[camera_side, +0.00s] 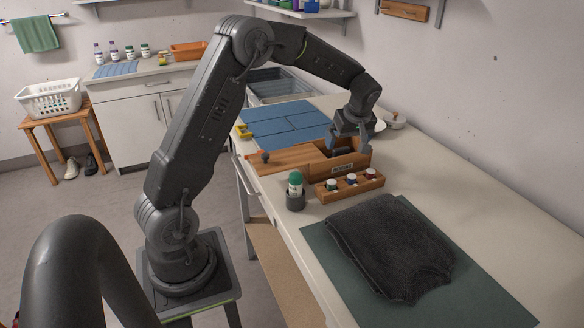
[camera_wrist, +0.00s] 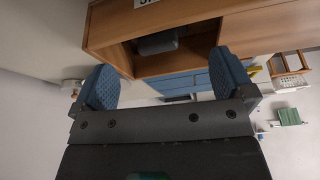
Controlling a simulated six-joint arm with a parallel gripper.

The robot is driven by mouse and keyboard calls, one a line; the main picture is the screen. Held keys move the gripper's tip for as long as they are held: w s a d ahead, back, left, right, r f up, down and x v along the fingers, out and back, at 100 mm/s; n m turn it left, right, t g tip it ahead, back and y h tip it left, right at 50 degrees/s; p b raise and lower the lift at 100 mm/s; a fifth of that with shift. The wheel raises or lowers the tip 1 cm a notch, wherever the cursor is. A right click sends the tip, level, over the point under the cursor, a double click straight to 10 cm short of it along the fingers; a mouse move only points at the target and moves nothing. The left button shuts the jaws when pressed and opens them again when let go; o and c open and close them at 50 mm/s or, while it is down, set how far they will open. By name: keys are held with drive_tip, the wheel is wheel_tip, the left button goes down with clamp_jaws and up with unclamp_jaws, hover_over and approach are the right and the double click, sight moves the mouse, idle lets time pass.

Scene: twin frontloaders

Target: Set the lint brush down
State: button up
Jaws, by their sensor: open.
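My gripper (camera_side: 350,149) is over the wooden box (camera_side: 343,170) on the counter, its blue fingers pointing down. In the wrist view my gripper (camera_wrist: 165,80) is open, with its two blue finger pads wide apart and nothing between them. The wrist view also shows the wooden box (camera_wrist: 200,20) with an open compartment close to the pads. A grey rounded piece (camera_wrist: 158,43) sits inside that compartment; it may be the lint brush, but I cannot tell. In the side view the box's inside is mostly hidden by its front wall and my gripper.
In front are a rack (camera_side: 350,190) of small bottles and a green-capped bottle (camera_side: 295,182) in a dark cup. A dark garment (camera_side: 390,245) lies on a green mat (camera_side: 485,300). Blue panels (camera_side: 285,120) lie behind.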

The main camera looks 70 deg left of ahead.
drive_tip(key=s+d+r+m+t+h, duration=0.2)
drive_tip(key=s+d+r+m+t, duration=0.1)
drive_tip(key=s+d+r+m, duration=0.8)
drive_tip(key=s+d+m+t+h, duration=0.1)
drive_tip(key=s+d+m, duration=0.1)
drive_tip(key=s+d, duration=0.3)
drive_tip(key=s+d+m+t+h, duration=0.1)
drive_tip(key=s+d+m, duration=0.2)
drive_tip(key=s+d, duration=0.3)
drive_tip(key=s, duration=0.5)
drive_tip(key=shift+m, duration=0.3)
drive_tip(key=shift+c, duration=0.3)
